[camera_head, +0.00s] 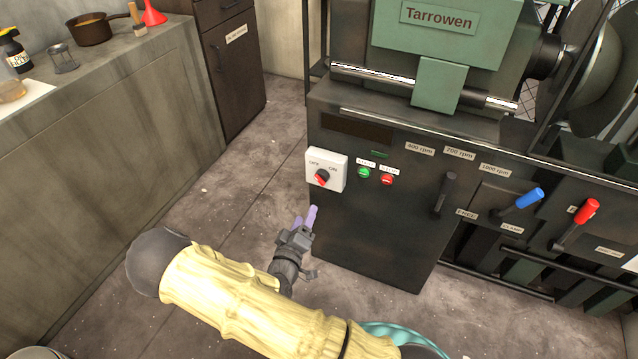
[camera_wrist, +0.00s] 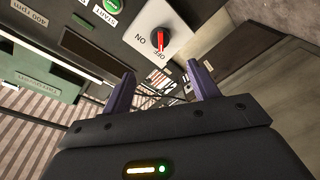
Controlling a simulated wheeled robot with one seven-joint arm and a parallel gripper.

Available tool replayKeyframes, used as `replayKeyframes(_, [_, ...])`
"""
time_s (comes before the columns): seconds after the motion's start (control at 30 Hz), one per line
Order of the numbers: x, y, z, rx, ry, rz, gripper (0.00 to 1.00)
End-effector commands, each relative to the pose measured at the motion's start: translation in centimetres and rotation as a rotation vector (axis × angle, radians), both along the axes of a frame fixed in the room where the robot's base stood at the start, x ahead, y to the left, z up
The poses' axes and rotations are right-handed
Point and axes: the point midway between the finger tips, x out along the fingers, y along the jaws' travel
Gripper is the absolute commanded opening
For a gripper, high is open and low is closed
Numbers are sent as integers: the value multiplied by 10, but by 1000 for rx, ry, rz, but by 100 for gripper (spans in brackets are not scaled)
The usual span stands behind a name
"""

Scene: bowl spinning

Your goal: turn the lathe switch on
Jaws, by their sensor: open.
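The lathe switch is a red and black rotary knob (camera_head: 321,177) on a white plate (camera_head: 340,172) marked OFF and ON, at the upper left of the dark lathe cabinet's front. Its red pointer is turned toward the OFF side. The knob also shows in the wrist view (camera_wrist: 159,41), beyond the fingertips and between them, with OFF by its red end. My gripper (camera_head: 306,215) has purple fingers and is below and a little left of the switch, apart from it. In the wrist view its fingers (camera_wrist: 161,84) are spread apart and empty.
A green START button (camera_head: 364,173) and a red button (camera_head: 387,180) sit right of the switch. A black lever (camera_head: 445,195), a blue-handled lever (camera_head: 530,198) and a red-handled lever (camera_head: 586,211) stick out farther right. A workbench (camera_head: 110,110) stands left; the floor between is clear.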

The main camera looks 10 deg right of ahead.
Motion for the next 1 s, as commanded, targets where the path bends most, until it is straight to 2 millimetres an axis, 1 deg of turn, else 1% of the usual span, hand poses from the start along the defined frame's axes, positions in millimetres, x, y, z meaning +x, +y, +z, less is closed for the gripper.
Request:
replayKeyframes(0.1, [19, -11, -1, 1, -2, -4, 60])
replayKeyframes(0.7, [110, -61, -1, 1, -2, -2, 60])
replayKeyframes(0.83, [123, -67, -1, 1, 0, -1, 60])
replayKeyframes(1.0, [127, -69, 0, 0, 0, 0, 60])
